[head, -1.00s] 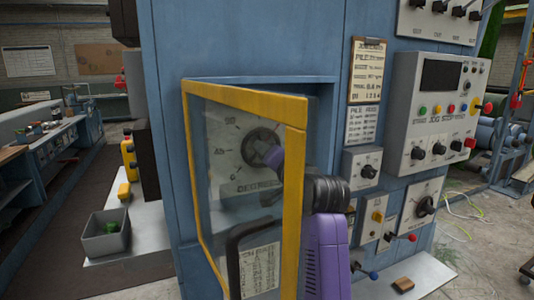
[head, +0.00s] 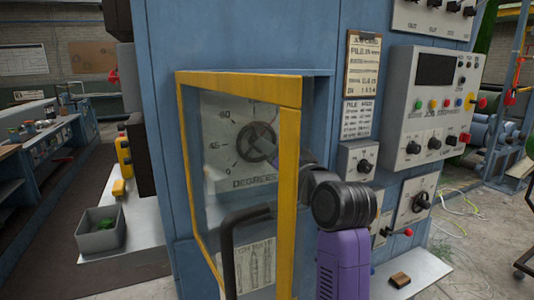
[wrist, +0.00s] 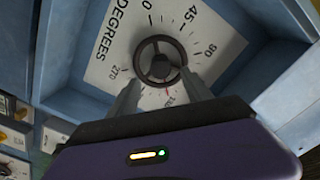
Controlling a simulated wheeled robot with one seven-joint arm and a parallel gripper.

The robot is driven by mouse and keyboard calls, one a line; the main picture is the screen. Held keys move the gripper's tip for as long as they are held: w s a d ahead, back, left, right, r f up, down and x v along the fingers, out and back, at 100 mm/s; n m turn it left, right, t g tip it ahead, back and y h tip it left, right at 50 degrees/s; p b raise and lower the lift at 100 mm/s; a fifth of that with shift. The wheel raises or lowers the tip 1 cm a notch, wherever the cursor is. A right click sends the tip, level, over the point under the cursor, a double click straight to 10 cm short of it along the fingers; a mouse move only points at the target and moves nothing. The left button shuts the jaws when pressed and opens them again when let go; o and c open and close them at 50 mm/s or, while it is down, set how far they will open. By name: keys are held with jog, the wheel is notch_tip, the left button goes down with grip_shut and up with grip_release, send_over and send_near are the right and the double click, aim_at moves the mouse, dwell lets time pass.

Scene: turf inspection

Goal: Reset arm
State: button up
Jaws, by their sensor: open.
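My gripper (wrist: 165,98) is open in the wrist view, its two grey fingers reaching toward a dark round handwheel (wrist: 160,60). The wheel sits on a white degree dial plate (wrist: 112,47) in a recess. I cannot tell whether the fingers touch the wheel. In the head view the wheel (head: 257,142) shows through the pane of a yellow-framed door (head: 287,160), which stands open. My arm passes to the right of the door frame, and my gripper is mostly hidden behind the frame and pane.
A dark door handle (head: 230,250) stands out close to my arm. To the right are a control box (head: 437,110) with coloured buttons and a smaller knob box (head: 357,160). A grey bin (head: 101,230) is on a ledge at the left.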

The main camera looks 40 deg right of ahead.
jog(key=shift+s+a, duration=0.2)
jog(key=shift+s, duration=0.35)
notch_tip(320, 180, up, 5)
jog(key=s+t+h, duration=0.1)
jog(key=t+h, duration=0.1)
jog(key=s+a+f+n+y, duration=0.1)
jog(key=s+a+f+n, duration=0.25)
jog(key=s+f, duration=0.35)
jog(key=s+a+f+n+t+y, duration=0.1)
jog(key=s+a+f+n, duration=0.2)
jog(key=s+a+f, duration=0.35)
jog(key=s+a+f+n+y, duration=0.25)
jog(key=s+f+n, duration=0.2)
jog(key=f, duration=0.45)
jog(key=s+a+f+g, duration=0.2)
jog(key=s+f, duration=0.2)
jog(key=s, duration=0.4)
jog(key=s+a+f+g+y, duration=0.1)
jog(key=s+a+f, duration=0.2)
jog(key=s+f, duration=0.2)
jog(key=s+a+f+n+g+y, duration=0.1)
jog(key=s+a+f+g, duration=0.1)
jog(key=s, duration=0.9)
notch_tip(320, 180, down, 3)
jog(key=shift+a+r+g, duration=0.15)
jog(key=shift+a+g, duration=0.15)
jog(key=shift+a, duration=0.15)
jog(key=shift+w, duration=0.1)
